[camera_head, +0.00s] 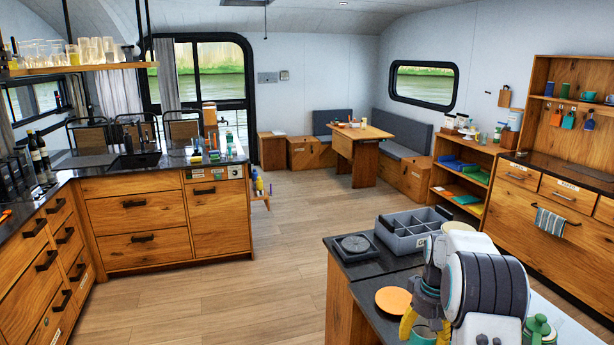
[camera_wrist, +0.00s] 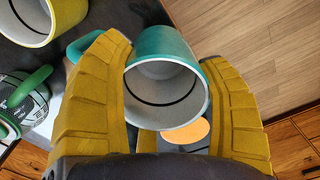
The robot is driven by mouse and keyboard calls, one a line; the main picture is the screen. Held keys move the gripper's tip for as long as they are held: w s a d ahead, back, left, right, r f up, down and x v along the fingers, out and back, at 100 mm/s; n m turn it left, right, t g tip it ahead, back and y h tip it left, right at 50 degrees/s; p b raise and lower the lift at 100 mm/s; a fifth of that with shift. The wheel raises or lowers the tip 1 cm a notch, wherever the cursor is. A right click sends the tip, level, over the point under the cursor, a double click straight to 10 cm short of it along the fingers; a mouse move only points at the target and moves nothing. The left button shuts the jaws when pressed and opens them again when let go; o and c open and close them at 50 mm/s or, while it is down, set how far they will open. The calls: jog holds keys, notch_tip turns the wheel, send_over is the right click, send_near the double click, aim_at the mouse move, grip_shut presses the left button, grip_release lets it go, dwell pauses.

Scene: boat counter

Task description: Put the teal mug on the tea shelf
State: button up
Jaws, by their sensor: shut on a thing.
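The teal mug (camera_wrist: 165,72) is between the two yellow fingers of my gripper (camera_wrist: 163,55) in the wrist view. The fingers press on both sides of it, its mouth faces the camera, and a teal handle shows to its left. In the head view my gripper (camera_head: 425,328) holds the mug (camera_head: 421,336) low at the bottom, by the near dark counter; my arm hides part of it. A wooden wall shelf (camera_head: 538,90) with several mugs stands at the right. A low open shelf (camera_head: 436,190) with coloured trays stands left of it. No readable label shows which is the tea shelf.
An orange disc (camera_head: 393,300), a dark square scale-like device (camera_head: 355,245) and a grey divided crate (camera_head: 400,236) are on the near counter (camera_head: 345,268). The middle floor (camera_head: 270,240) is clear.

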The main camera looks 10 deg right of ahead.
jog(key=a+f+n, duration=0.1)
jog(key=a+f, duration=0.4)
jog(key=a, duration=0.5)
jog(key=s+a+f+n+b, duration=0.1)
jog(key=a+f, duration=0.4)
jog(key=a, duration=0.5)
jog(key=shift+s, duration=0.1)
